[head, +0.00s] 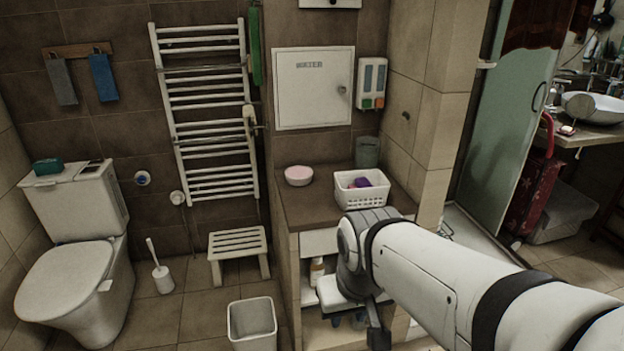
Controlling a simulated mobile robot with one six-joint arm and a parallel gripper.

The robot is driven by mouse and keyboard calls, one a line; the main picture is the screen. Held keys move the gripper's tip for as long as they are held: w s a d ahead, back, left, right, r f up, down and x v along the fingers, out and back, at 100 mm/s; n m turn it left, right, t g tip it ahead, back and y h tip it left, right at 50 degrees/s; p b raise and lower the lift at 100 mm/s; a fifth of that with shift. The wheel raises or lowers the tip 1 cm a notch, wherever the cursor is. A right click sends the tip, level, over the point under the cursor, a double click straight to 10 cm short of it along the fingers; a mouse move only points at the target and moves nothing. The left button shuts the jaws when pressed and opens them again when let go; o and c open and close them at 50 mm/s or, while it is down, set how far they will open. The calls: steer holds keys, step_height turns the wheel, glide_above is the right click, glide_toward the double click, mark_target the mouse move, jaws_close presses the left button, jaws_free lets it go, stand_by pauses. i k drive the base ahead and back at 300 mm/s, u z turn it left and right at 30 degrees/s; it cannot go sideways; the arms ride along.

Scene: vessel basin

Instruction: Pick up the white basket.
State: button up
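The white basket (352,200) stands upright on the dark brown countertop of a low cabinet (305,205), right of the middle in the head view. It has small holes in its wall and holds something purple. My arm comes in from the lower right and its bent wrist is just in front of and below the basket in the picture, partly covering the cabinet front. My gripper (376,328) hangs low by the open shelves, apart from the basket. Only a dark part of it shows clearly, so its opening cannot be told.
A pink-topped round tub (298,176) stands left of the basket and a grey cup (367,152) behind it. A tiled wall pillar (428,120) rises to the right. A stool (238,243) and a white bin (252,322) stand left of the cabinet.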

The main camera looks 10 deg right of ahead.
mark_target(376, 196)
steer(key=z, duration=0.15)
steer(key=i, duration=0.9)
steer(key=u, duration=0.05)
